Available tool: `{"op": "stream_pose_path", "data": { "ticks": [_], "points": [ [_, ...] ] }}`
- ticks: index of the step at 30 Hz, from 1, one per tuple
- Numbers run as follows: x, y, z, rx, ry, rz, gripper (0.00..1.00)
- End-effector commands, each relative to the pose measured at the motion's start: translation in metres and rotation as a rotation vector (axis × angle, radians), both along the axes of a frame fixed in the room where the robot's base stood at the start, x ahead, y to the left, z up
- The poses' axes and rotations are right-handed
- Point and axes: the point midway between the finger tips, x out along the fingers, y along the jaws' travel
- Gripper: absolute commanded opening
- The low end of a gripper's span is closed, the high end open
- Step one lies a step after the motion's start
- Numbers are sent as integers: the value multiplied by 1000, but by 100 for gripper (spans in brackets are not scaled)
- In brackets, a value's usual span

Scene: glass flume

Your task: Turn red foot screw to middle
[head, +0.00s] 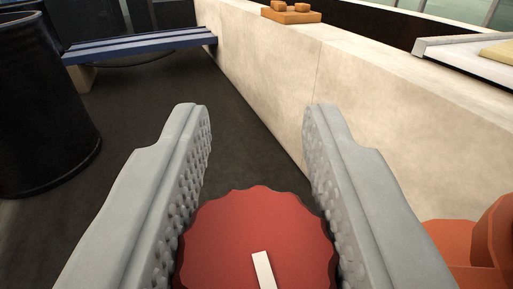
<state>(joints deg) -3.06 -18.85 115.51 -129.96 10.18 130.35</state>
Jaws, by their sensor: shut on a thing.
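The red foot screw (230,238) is a scalloped round knob at the bottom middle of the head view. A white pointer mark (263,268) on its top runs from near the knob's middle toward the bottom edge, leaning slightly to the left at its upper end. My gripper (257,115) has its two grey, studded fingers on either side of the knob and is shut on it. The fingertips reach past the knob's far edge. The knob's near part is cut off by the frame, and no scale or middle mark shows.
A pale stone wall (265,75) runs along the right, with an orange block (291,16) on top. An orange-red part (450,240) stands close at lower right. A black bin (40,110) and blue bench (140,43) are left. Dark floor (140,125) lies between.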

Motion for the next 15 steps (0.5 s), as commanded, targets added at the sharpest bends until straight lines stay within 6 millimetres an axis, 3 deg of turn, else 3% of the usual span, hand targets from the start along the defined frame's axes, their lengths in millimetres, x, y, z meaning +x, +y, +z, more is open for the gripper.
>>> {"op": "stream_pose_path", "data": {
  "ticks": [2, 3, 6, 15],
  "points": [
    [0, 0, 2, 0, -3, -1, 9],
    [0, 0, 2, 0, -3, -1, 37],
    [0, 0, 1, 0, -2, 0, 53],
    [0, 0, 1, 0, -1, 0, 53]
  ]
}}
